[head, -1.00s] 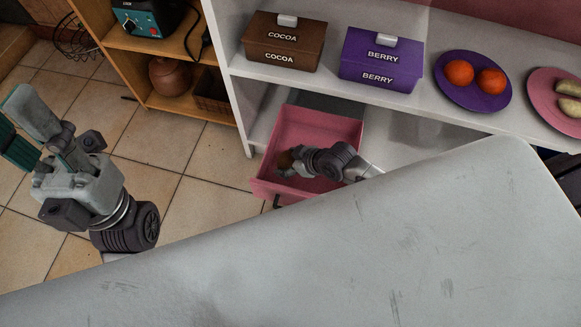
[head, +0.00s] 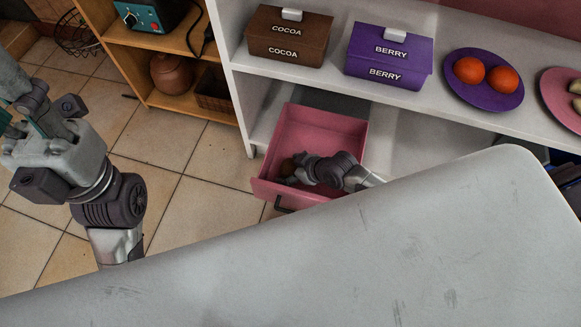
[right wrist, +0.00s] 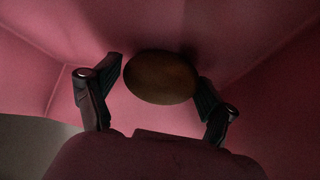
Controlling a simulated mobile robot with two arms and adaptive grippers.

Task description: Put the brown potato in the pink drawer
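The brown potato (right wrist: 161,78) is between the two fingers of my right gripper (right wrist: 158,98) in the right wrist view. The fingertips are against its sides or very close to them. In the head view the right gripper (head: 296,171) is inside the open pink drawer (head: 326,128), low down, with a bit of the potato (head: 286,167) showing at its tip. Whether the potato rests on the drawer floor cannot be told. My left gripper (head: 22,112) is at the left edge, partly cut off, away from the drawer; its fingertips are not clear.
Above the drawer, a white shelf (head: 410,109) holds a brown cocoa box (head: 288,38), a purple berry box (head: 388,57), a purple plate (head: 452,86) with two orange fruits and a pink plate (head: 549,89). A grey surface (head: 330,250) fills the foreground. Tiled floor lies left of the drawer.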

